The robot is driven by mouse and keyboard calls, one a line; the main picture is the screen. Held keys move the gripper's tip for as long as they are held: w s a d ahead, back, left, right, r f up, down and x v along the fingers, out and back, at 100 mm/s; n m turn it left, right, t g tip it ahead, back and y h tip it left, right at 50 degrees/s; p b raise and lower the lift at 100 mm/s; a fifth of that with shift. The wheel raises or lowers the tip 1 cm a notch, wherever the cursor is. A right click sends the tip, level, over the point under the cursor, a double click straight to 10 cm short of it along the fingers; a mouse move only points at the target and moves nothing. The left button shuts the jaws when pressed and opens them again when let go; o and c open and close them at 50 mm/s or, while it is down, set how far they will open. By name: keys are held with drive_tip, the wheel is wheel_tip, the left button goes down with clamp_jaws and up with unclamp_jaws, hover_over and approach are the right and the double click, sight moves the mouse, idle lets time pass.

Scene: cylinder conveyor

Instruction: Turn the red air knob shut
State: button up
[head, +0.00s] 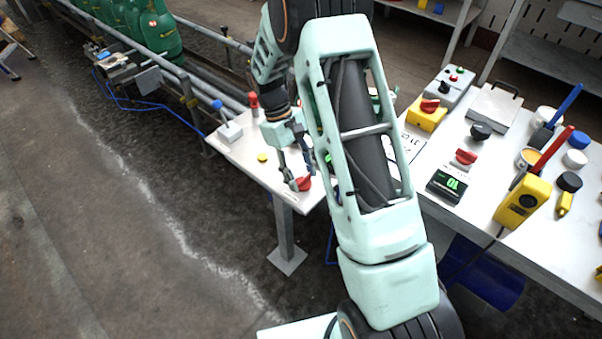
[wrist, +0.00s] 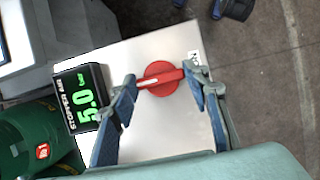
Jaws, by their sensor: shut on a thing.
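The red air knob (wrist: 161,79) sits on a pale panel (wrist: 150,128) in the wrist view, with its raised bar lying nearly across the picture. My gripper (wrist: 162,88) has one finger at each end of the bar and is shut on the knob. In the head view my gripper (head: 296,185) reaches down to the red knob (head: 304,184) near the front corner of a small white table (head: 262,178). A black display (wrist: 82,98) beside the knob reads 5.0 bar in green, with "STOPPER AIR" lettering.
Green cylinders (head: 145,28) stand on the conveyor at the upper left. A blue-topped lever (head: 226,122) and a red-topped one (head: 253,101) rise from the small table. A bench (head: 462,222) at the right holds other knobs, a yellow meter (head: 522,202) and tools.

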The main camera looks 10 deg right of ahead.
drive_tip(key=o, duration=1.2)
drive_tip(key=shift+c, duration=0.2)
drive_tip(key=shift+r, duration=0.1)
drive_tip(key=v, duration=1.1)
drive_tip(key=shift+w+r, duration=0.15)
drive_tip(key=shift+r, duration=0.2)
drive_tip(key=shift+a, duration=0.1)
